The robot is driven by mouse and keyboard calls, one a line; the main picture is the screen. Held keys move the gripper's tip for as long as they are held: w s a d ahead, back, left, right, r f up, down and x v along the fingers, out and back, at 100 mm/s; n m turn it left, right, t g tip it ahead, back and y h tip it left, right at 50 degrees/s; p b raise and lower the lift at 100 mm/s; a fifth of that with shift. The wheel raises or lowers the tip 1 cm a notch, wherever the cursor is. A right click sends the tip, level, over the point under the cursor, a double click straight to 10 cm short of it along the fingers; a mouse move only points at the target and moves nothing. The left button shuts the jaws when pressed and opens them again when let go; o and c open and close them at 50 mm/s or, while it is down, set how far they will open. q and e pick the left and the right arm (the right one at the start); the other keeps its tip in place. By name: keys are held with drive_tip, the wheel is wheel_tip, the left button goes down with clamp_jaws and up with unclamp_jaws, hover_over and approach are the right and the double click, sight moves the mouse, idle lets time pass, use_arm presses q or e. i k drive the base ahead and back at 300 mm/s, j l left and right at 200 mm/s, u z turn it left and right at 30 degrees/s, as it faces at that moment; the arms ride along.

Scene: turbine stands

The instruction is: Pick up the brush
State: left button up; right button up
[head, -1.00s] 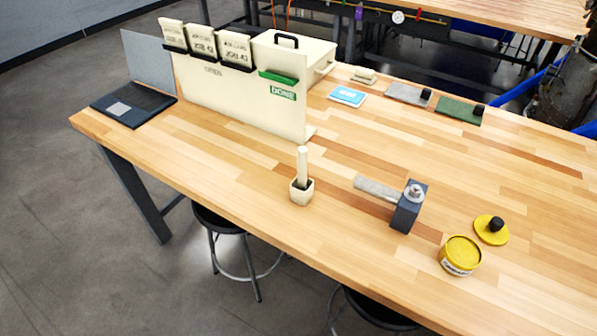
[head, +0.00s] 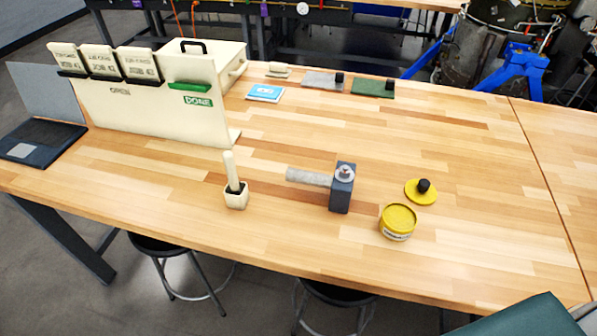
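What looks like the brush (head: 232,168) stands in a small cream cup (head: 236,201) near the front edge of the wooden table. Its pale handle points up and leans slightly left. Its lower end is dark where it enters the cup, and the tip is hidden inside. Neither of my grippers is in the head view.
Right of the cup are a dark block with a grey cylinder (head: 308,177), a yellow tin (head: 397,222) and a yellow lid (head: 420,191). A cream board (head: 150,112) stands behind left, beside a laptop (head: 40,140). Bare tabletop (head: 480,220) lies right.

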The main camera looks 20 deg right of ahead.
sight(228, 155)
drive_tip(key=k+l, duration=0.1)
drive_tip(key=l, duration=0.35)
drive_tip(key=k+l, duration=0.1)
drive_tip(key=l, duration=0.35)
drive_tip(key=k+l, duration=0.1)
drive_tip(key=l, duration=0.4)
